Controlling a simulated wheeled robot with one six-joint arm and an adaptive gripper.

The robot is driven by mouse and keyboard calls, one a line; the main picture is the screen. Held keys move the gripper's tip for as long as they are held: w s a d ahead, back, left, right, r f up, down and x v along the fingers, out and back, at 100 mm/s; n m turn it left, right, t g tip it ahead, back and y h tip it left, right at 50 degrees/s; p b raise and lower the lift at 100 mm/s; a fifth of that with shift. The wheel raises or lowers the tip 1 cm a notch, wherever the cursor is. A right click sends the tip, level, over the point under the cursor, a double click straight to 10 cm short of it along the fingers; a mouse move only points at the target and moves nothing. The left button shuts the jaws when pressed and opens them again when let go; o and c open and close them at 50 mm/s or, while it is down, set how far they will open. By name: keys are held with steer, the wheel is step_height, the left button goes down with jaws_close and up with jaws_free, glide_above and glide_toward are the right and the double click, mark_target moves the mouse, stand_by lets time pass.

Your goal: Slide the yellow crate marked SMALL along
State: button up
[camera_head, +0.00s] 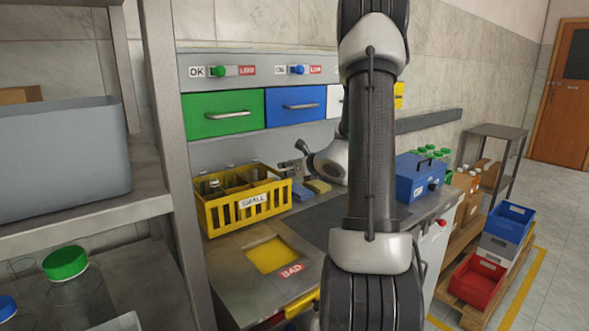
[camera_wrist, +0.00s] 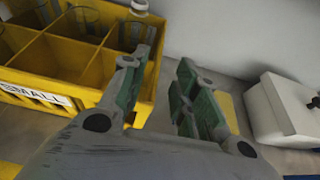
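The yellow crate marked SMALL (camera_head: 222,214) stands upright on the grey worktop at the left, against a shelf post. It has compartments with a few glass jars in them, and its white label faces front. In the wrist view the crate (camera_wrist: 60,60) fills the upper left. My gripper (camera_head: 292,168) is at the crate's right end, near its back corner. In the wrist view my gripper (camera_wrist: 162,90) is open, its left finger overlapping the crate's right wall and its right finger outside. I cannot tell whether a finger touches the wall. Nothing shows gripped.
A yellow square opening (camera_head: 271,255) near a BAD label is in front. A blue toolbox (camera_head: 420,177) stands farther right. My arm hides the middle of the worktop.

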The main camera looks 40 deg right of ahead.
steer(key=x, duration=0.8)
steer(key=shift+f, duration=0.1)
jaws_close()
